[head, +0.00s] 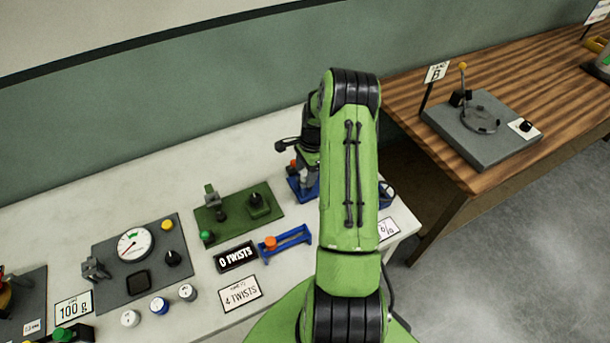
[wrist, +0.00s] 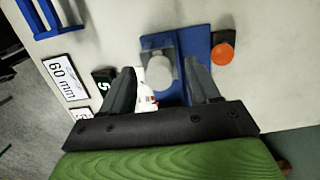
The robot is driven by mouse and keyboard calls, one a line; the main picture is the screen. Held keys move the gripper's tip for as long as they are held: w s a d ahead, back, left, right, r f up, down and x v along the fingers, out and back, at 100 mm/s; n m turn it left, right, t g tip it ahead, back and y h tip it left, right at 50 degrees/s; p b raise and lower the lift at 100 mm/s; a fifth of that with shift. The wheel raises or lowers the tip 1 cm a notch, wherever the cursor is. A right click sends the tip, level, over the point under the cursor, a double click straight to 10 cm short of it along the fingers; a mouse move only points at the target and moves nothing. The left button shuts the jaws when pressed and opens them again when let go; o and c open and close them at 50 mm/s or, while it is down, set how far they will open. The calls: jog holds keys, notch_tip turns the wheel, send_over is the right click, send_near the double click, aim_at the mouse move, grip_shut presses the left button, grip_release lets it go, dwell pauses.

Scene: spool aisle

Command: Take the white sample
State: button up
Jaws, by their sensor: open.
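My gripper (wrist: 161,72) is open, its two dark fingers apart on either side of a pale grey-white round piece (wrist: 165,72) in the wrist view. That piece sits at a grey holder on a blue plate (wrist: 196,44); it may be the white sample, but shade dulls its colour. A small white part with a red mark (wrist: 148,99) lies just below it, partly hidden by the gripper. In the head view my gripper (head: 308,172) is over the blue fixture (head: 298,188) at the table's back right, and my arm hides much of that spot.
An orange knob (wrist: 223,53) stands beside the blue plate. A 60 mm sign (wrist: 63,77) and a small dark number block (wrist: 103,83) stand left of it. A green fixture (head: 240,214), gauge panel (head: 137,260) and small white-topped pieces (head: 130,318) occupy the white table.

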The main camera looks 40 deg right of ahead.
jog(key=c, duration=1.1)
